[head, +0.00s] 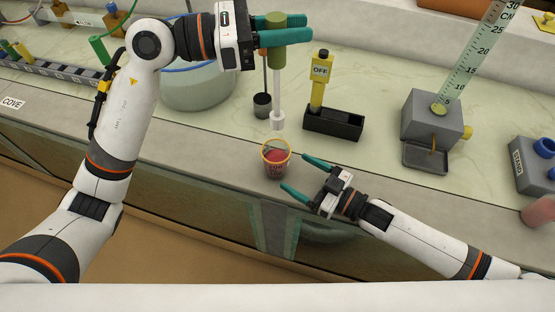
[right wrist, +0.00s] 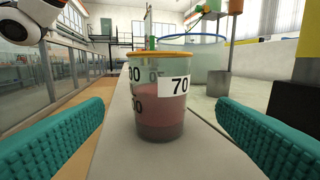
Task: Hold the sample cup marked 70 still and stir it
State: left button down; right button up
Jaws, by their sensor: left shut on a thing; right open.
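The sample cup (head: 275,163), clear with a yellow rim and reddish contents, stands upright on the grey ledge. In the right wrist view the cup (right wrist: 160,105) shows a white label reading 70. My right gripper (head: 296,172) is open, its teal fingers pointing at the cup, with the tips just short of it; the cup lies in line with the gap. My left gripper (head: 304,29) is shut on a stirrer (head: 277,95) with an olive handle, pale shaft and white tip. The stirrer hangs upright above and behind the cup, its tip clear of the rim.
A yellow device marked OFF (head: 321,68) stands in a black holder (head: 333,125) behind the cup. A small dark pot (head: 262,106) is beside the stirrer. A round glass tank (head: 195,90) is at left. A grey block with a scale (head: 430,115) is at right.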

aim_at(274, 112)
jog(key=x, duration=0.7)
jog(key=shift+w+a+f, duration=0.1)
jog(key=shift+a+f, duration=0.15)
jog(key=shift+f, duration=0.1)
jog(key=c, duration=1.1)
pick_arm(q)
jog(key=shift+a+f, duration=0.1)
jog(key=shift+f, duration=8.4)
